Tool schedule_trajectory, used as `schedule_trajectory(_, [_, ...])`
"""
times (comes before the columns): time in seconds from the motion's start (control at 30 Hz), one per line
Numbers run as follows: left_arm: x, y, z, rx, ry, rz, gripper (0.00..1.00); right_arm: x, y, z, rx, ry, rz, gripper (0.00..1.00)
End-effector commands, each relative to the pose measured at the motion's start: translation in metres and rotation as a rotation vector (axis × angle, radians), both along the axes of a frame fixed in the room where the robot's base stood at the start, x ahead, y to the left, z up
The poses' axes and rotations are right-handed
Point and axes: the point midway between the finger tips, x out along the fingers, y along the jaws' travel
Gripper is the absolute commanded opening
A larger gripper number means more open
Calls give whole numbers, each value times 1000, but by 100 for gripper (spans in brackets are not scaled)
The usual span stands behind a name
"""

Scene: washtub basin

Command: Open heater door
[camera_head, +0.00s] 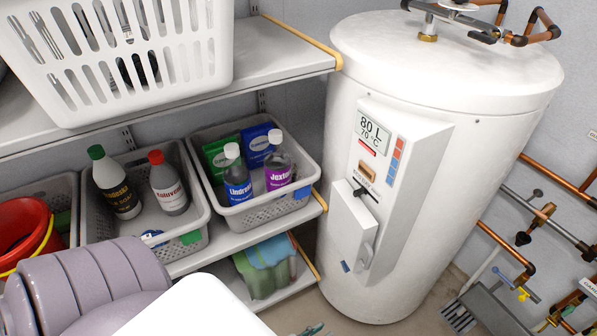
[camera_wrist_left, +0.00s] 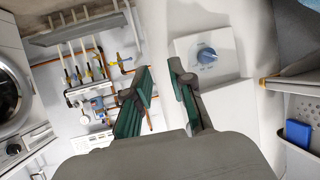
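The white cylindrical heater (camera_head: 405,130) stands at the right in the head view. A box on its front has a display reading 80 L and 70 °C. A white panel with a blue knob (camera_wrist_left: 207,55) lies just beyond the right finger. My right gripper is not in view.
A shelf (camera_head: 285,55) on the left holds a white basket (camera_head: 140,95) and crates of bottles (camera_head: 245,213). Copper pipes and valves (camera_head: 543,215) run along the wall to the right. A washing machine (camera_wrist_left: 12,85) shows at the left of the wrist view.

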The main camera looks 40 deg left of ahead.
Motion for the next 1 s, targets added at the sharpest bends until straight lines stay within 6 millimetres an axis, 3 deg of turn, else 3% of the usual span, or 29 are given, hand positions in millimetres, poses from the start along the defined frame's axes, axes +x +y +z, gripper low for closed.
schedule_trajectory(0.3, [-29, 3, -58, 31, 169, -7, 23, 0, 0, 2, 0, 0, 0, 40])
schedule_trajectory(0.6, [-58, 7, -101, 59, 311, -16, 23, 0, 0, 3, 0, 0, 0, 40])
schedule_trajectory(1.0, [-72, 10, -118, 72, 371, -19, 23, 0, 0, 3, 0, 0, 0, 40])
